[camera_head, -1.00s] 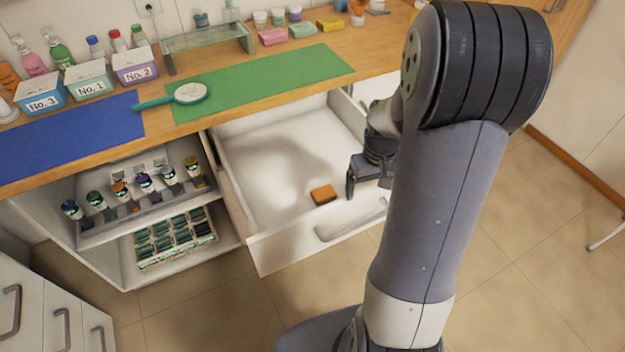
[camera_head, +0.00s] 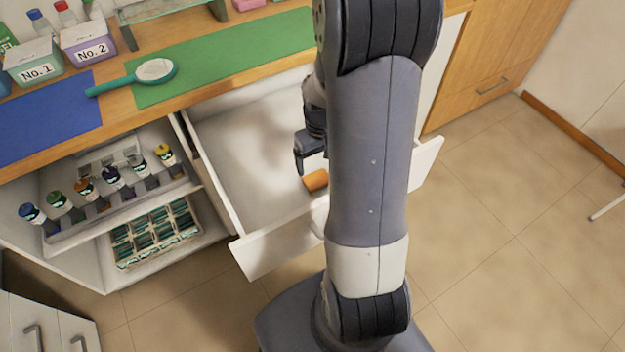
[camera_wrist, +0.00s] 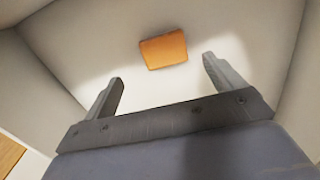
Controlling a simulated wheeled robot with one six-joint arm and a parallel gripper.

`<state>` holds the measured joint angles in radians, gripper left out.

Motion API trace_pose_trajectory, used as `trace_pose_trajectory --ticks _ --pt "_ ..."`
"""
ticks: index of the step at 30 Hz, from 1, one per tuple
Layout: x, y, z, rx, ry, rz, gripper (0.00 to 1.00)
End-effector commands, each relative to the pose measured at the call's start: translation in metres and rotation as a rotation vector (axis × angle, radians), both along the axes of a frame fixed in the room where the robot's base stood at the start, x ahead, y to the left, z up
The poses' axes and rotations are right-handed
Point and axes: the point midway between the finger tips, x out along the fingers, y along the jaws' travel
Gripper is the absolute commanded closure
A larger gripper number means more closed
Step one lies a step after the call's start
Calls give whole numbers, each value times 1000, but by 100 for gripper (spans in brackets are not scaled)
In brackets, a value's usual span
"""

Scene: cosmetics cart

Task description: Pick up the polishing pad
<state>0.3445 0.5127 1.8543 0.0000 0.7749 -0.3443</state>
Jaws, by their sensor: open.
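The polishing pad is a small orange block (camera_head: 316,180) on the floor of the open white drawer (camera_head: 262,256), near its front, partly hidden by my arm in the head view. In the wrist view the pad (camera_wrist: 163,50) lies flat on the drawer floor, a little beyond my fingertips and between their lines. My gripper (camera_wrist: 160,75) is open and empty, fingers spread wider than the pad. In the head view my gripper (camera_head: 303,160) is inside the drawer area, just up and left of the pad. It does not touch the pad.
The drawer's walls and front panel surround the pad. At left, open shelves hold small bottles (camera_head: 112,175) and a tray of boxes (camera_head: 155,236).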

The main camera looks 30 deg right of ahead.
Motion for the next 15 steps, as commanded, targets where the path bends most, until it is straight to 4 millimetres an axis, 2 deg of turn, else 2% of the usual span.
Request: trace_pose_trajectory --ticks 3,11,15 --pt "0 1 -19 1 4 0 11" --pt "0 2 -37 1 3 1 11" --pt "2 6 -56 2 4 2 11"
